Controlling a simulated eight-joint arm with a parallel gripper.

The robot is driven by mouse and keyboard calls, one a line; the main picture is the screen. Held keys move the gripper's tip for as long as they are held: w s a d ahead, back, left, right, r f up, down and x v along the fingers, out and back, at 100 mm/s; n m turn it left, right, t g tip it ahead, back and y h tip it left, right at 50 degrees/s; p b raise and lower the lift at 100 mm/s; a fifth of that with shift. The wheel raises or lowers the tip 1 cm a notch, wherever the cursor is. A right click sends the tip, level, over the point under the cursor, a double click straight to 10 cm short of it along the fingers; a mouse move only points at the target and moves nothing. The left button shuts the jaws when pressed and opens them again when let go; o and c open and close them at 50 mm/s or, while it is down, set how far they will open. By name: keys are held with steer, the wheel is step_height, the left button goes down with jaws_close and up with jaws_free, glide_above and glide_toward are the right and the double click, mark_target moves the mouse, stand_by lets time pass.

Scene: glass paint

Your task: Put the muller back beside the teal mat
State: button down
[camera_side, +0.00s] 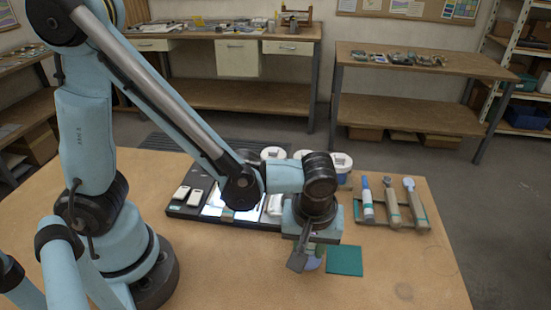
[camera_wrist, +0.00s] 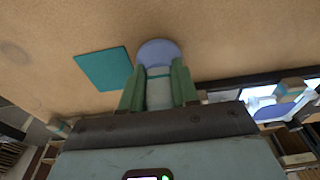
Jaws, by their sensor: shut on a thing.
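The muller (camera_wrist: 158,52) has a pale grey handle with a teal band and a wide bluish-purple round end. My gripper (camera_wrist: 157,82) is shut on its handle, with a green finger on each side. In the side view, the gripper (camera_side: 307,252) points down near the table, and part of the muller (camera_side: 314,264) shows below it, mostly hidden. I cannot tell whether it touches the table. The flat square teal mat (camera_side: 345,260) lies on the table just right of the gripper; in the wrist view the mat (camera_wrist: 104,69) is left of the muller.
A dark tray (camera_side: 180,212) with a lit panel (camera_side: 222,208) and white pieces lies behind and left of the gripper. White and blue pots (camera_side: 341,160) stand behind. The table front right is clear.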

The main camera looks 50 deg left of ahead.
steer(key=shift+f, duration=0.2)
steer(key=c, duration=0.8)
jaws_free()
step_height(320, 180, up, 12)
steer(key=s+d, duration=0.1)
steer(key=a+m+t, duration=0.2)
steer(key=a+m, duration=0.1)
steer(key=a, duration=0.2)
steer(key=a+m+t, duration=0.2)
steer(key=a+m, duration=0.1)
steer(key=a, duration=0.2)
steer(key=w+a+m+t+h, duration=0.1)
steer(key=a+m+t, duration=0.1)
steer(key=a, duration=0.4)
steer(key=shift+w+r+m, duration=0.1)
steer(key=shift+r+m, duration=0.15)
steer(key=shift+m, duration=0.25)
